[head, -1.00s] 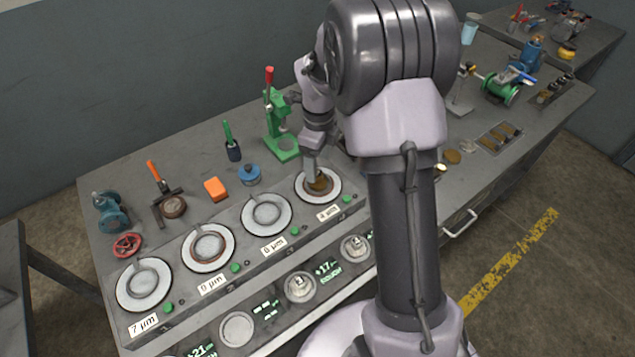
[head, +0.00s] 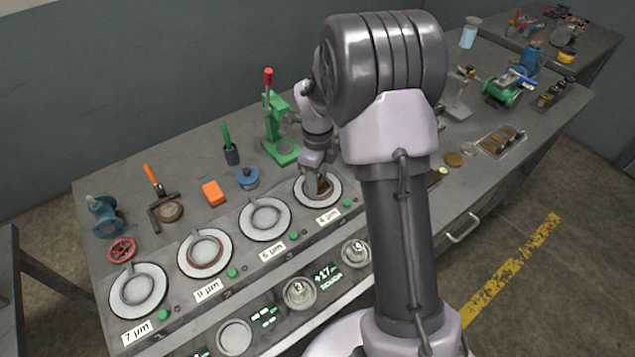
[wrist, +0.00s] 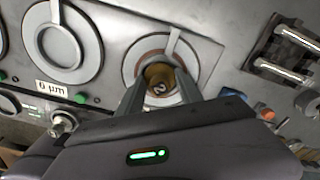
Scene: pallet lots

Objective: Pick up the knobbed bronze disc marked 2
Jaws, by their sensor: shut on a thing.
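The knobbed bronze disc marked 2 (wrist: 158,77) shows between the fingers of my gripper (wrist: 160,88) in the wrist view, its number partly readable. It is over the round plate (wrist: 194,48) at the right end of the row, labelled 4 µm in the head view. In the head view my gripper (head: 319,187) points down at that plate and hides part of the disc. My gripper is shut on the disc. I cannot tell whether the disc touches the plate.
Several more round plates run to the left, including the 6 µm plate (head: 264,218) and the 7 µm plate (head: 138,291). A green press (head: 279,135) stands behind my gripper. An orange block (head: 213,193) and a blue knobbed pot (head: 247,178) sit behind the row.

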